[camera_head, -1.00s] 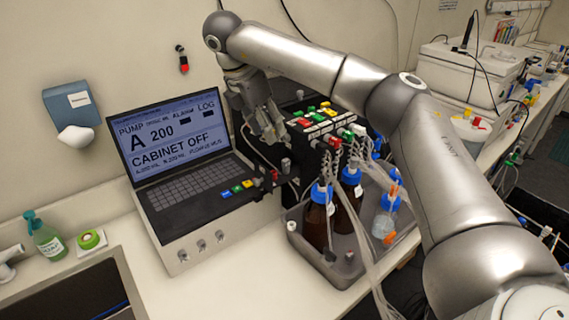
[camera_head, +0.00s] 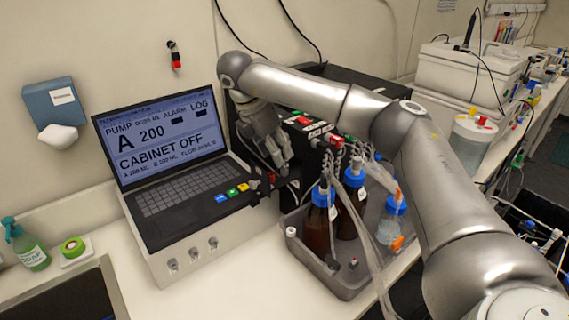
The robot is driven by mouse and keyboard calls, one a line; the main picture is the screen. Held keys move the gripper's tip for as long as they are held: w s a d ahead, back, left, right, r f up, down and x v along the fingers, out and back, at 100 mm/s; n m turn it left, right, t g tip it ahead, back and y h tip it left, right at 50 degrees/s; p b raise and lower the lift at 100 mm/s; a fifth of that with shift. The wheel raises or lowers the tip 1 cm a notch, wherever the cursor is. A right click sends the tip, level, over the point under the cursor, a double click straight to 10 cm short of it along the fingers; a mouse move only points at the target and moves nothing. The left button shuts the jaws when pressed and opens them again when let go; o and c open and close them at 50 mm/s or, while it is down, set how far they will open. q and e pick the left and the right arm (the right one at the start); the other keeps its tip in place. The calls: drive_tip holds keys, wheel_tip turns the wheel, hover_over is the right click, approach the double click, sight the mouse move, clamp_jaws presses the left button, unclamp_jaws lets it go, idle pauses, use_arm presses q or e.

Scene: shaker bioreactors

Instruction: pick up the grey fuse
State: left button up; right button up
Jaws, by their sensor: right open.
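My right gripper (camera_head: 279,160) points down at the left front of a black box (camera_head: 300,118) with coloured keys, just right of the laptop-like control unit. Its fingers are apart and I see nothing held between them. I cannot make out a grey fuse; the gripper and arm cover part of the box's front and top. A small red part (camera_head: 271,177) shows just below and left of the fingertips. My left gripper is not in view.
The control unit (camera_head: 185,180) reads "CABINET OFF". A grey tray (camera_head: 345,285) with blue-capped bottles (camera_head: 318,225) and loose tubing stands below right of the gripper. The front counter is clear.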

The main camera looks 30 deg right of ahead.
sight(281, 176)
drive_tip(key=p+x, duration=0.1)
drive_tip(key=x, duration=0.1)
drive_tip(key=p+x, duration=0.1)
drive_tip(key=x, duration=0.1)
drive_tip(key=shift+w+d+p, duration=0.25)
drive_tip(key=shift+d+p, duration=0.05)
drive_tip(key=shift+p, duration=0.05)
drive_tip(key=shift+d+f, duration=0.15)
drive_tip(key=shift+f, duration=0.25)
drive_tip(key=c, duration=0.8)
